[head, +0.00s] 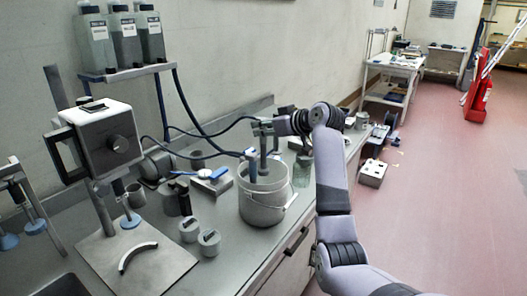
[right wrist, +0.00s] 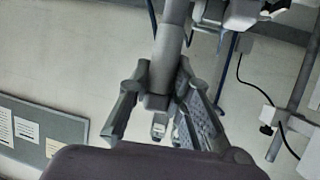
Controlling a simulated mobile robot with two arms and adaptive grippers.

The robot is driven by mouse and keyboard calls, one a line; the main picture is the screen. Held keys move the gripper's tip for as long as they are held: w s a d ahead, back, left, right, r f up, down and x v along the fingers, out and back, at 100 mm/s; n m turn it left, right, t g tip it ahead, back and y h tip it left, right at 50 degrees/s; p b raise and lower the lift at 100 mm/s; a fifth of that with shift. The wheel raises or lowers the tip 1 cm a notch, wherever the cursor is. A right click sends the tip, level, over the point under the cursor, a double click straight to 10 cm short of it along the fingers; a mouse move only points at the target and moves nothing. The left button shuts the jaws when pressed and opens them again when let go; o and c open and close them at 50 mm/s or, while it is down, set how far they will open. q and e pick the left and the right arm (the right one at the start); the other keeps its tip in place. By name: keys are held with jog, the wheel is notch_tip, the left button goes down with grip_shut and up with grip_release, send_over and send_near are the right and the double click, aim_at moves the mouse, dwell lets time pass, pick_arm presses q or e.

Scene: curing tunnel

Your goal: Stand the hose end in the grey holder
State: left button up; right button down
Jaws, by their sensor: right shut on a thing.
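My right gripper (head: 264,129) reaches in from the right, over the bucket (head: 266,210) on the counter. It is shut on a grey upright tube-like piece (head: 264,158), which I take for the hose end; its lower part goes down into the bucket mouth. In the right wrist view the fingers (right wrist: 155,98) close around a grey tube (right wrist: 169,50). A dark hose (head: 215,133) runs from the left up to the gripper. A blue piece (head: 251,167) stands at the bucket's left inside, with another hose at its top. I cannot tell which thing is the grey holder. My left gripper is not in view.
A grey boxy machine (head: 107,140) stands at left on a plate (head: 140,262). Small grey pots (head: 208,242) sit left of the bucket, a scale-like device (head: 208,181) behind it, and a glass jar (head: 302,171) right of it. Bottles (head: 124,36) stand on a shelf above.

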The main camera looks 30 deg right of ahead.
notch_tip(320, 180, up, 6)
jog(key=shift+r, duration=0.15)
notch_tip(320, 180, up, 4)
jog(key=p, duration=0.3)
jog(key=shift+r, duration=0.25)
notch_tip(320, 180, up, 2)
jog(key=shift+r+p, duration=0.1)
jog(key=shift+p, duration=1.1)
